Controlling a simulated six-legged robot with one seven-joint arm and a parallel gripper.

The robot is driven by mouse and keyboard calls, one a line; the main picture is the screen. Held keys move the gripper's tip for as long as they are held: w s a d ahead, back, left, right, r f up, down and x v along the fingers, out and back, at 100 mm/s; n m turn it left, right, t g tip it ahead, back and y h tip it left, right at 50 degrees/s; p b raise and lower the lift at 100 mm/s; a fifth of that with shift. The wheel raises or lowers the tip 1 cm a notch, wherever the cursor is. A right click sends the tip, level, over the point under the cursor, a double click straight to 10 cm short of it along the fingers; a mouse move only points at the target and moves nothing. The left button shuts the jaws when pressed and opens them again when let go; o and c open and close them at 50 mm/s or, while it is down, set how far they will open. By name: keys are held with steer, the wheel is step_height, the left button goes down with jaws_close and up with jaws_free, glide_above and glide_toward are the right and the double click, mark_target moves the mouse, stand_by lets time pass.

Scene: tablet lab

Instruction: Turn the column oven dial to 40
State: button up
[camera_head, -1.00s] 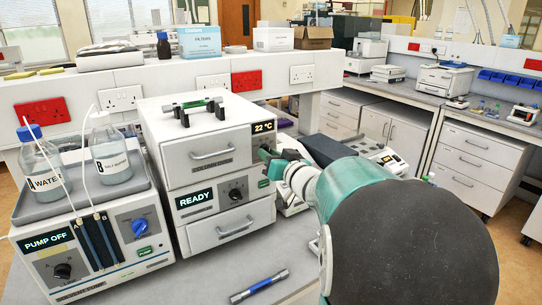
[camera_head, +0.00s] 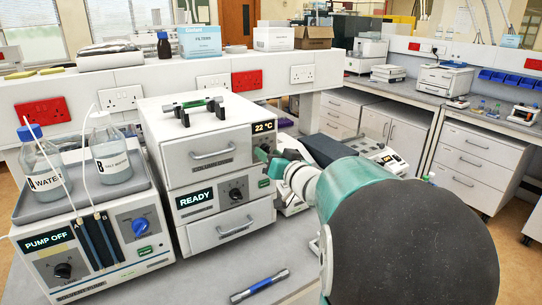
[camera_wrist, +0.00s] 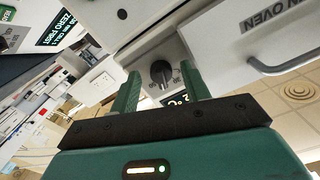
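The column oven (camera_head: 208,140) is the upper white unit of the stack, with a handle and a display (camera_head: 263,127) reading 22 °C. Its dark dial (camera_wrist: 160,72) shows in the wrist view, on the oven's front, between my two green fingers. My gripper (camera_wrist: 160,77) is open, one finger on each side of the dial with a visible gap to it. In the head view my gripper (camera_head: 265,155) is at the oven's right front, just below the display, and hides the dial there. The dial's exact setting is too small to read.
Below the oven is a unit with a READY display (camera_head: 195,198) and its own knob (camera_head: 236,194). The pump (camera_head: 100,245) with bottles stands at left. A blue-and-grey tool (camera_head: 259,286) lies on the bench in front. A green-handled tool (camera_head: 198,107) lies on top of the oven.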

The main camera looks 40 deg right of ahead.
steer(key=s, duration=1.3)
steer(key=shift+s+a, duration=0.35)
steer(key=shift+a, duration=0.05)
steer(key=s+a+f+n+g, duration=0.1)
steer(key=s+a+f+g, duration=0.2)
steer(key=a, duration=0.5)
steer(key=s+a+f+n+g, duration=0.2)
steer(key=s+a+f+g, duration=0.1)
steer(key=a, duration=0.6)
steer(key=s+a+f+n+g+y, duration=0.1)
steer(key=s+a+f+g, duration=0.1)
steer(key=s+a+g, duration=0.3)
steer(key=a+g, duration=0.1)
steer(key=a, duration=0.2)
steer(key=shift+a+f+n, duration=0.15)
steer(key=shift+f+n, duration=0.15)
steer(key=shift+f, duration=0.1)
